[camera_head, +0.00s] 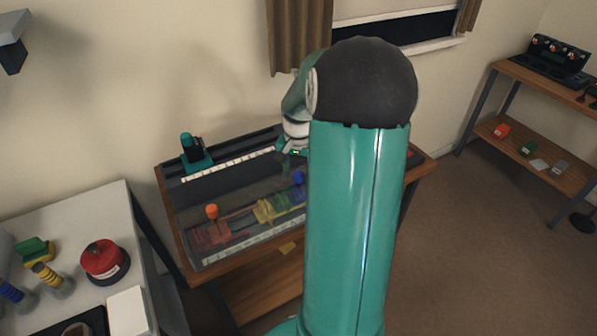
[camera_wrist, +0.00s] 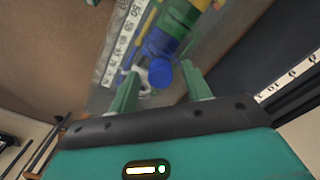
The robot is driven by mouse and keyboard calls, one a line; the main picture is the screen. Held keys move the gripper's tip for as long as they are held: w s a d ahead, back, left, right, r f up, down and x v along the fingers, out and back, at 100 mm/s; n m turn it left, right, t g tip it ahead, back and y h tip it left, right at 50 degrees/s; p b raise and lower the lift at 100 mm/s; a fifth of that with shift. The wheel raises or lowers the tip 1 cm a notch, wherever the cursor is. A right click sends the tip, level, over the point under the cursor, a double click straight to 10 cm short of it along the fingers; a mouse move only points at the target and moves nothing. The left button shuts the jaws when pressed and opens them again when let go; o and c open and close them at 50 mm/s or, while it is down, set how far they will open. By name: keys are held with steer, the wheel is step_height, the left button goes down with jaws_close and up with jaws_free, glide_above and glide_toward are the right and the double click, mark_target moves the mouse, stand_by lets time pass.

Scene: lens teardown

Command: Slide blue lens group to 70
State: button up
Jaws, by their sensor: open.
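The blue lens group shows in the wrist view as a blue block (camera_wrist: 158,42) with a round blue knob (camera_wrist: 161,72). In the head view its blue knob (camera_head: 298,177) stands beside my arm, which hides part of the bench behind it. My gripper (camera_wrist: 160,85) is open, its two green fingers on either side of the blue knob with gaps. I cannot tell how far above the knob the fingertips are. A white scale strip with printed numbers (camera_wrist: 122,40) runs beside the blue group; the numbers are too blurred to read surely.
A yellow group (camera_head: 272,209) and a red group with an orange knob (camera_head: 211,211) sit on the same rail bench. A teal and black device (camera_head: 195,153) stands at its back left. A white table (camera_head: 75,205) stands at left, a wooden shelf (camera_head: 545,80) at right.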

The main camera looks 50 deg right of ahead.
steer(key=shift+f, duration=0.25)
steer(key=shift+c, duration=0.2)
jaws_close()
steer(key=s+d, duration=0.2)
steer(key=d, duration=0.6)
steer(key=shift+s+d, duration=0.3)
